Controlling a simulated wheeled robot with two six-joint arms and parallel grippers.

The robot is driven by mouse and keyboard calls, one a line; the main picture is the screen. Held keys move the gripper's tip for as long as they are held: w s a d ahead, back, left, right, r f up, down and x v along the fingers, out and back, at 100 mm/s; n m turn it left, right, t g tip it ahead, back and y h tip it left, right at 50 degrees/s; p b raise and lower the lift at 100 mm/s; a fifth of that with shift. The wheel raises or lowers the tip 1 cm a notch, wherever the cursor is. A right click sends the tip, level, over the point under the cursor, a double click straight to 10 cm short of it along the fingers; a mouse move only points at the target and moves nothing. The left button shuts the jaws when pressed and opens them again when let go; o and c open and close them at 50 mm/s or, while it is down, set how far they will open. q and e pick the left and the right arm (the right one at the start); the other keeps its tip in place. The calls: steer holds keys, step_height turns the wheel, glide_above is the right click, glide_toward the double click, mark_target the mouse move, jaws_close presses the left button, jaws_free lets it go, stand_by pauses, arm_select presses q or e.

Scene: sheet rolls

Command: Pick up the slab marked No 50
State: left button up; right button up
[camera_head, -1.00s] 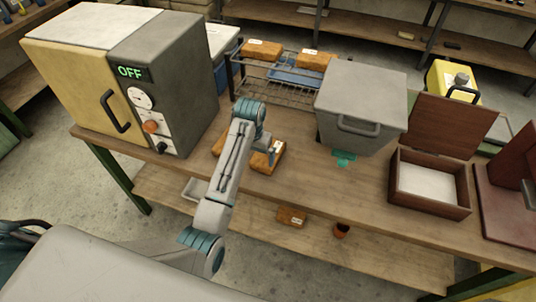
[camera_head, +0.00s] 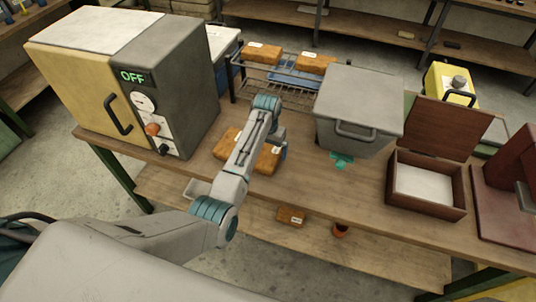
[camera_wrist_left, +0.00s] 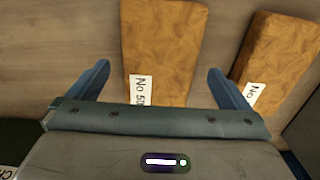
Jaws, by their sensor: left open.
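In the left wrist view a brown, mottled slab (camera_wrist_left: 165,45) carries a white label reading No 50 at its near end. My left gripper (camera_wrist_left: 158,72) is open, with one finger on each side of this slab's near end; the fingers are not closed on it. A second slab (camera_wrist_left: 285,50) lies to the right, its label partly hidden by the right finger. In the head view two slabs show on the bench, one left of my left arm (camera_head: 228,143) and one partly behind it (camera_head: 268,158). Their numbers cannot be read there. My right gripper is not in view.
An oven (camera_head: 125,80) reading OFF stands at left. A wire rack (camera_head: 290,92) with two slabs is behind. A grey lidded bin (camera_head: 360,105), an open wooden box (camera_head: 428,208) and a red machine (camera_head: 508,190) stand at right. The bench front (camera_head: 330,195) is clear.

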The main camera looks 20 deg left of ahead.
mark_target(268, 153)
arm_select(q)
steer(key=shift+f+p, duration=0.3)
steer(key=shift+f, duration=1.35)
steer(key=c, duration=1)
steer(key=shift+w+r, duration=0.1)
steer(key=shift+c, duration=1.4)
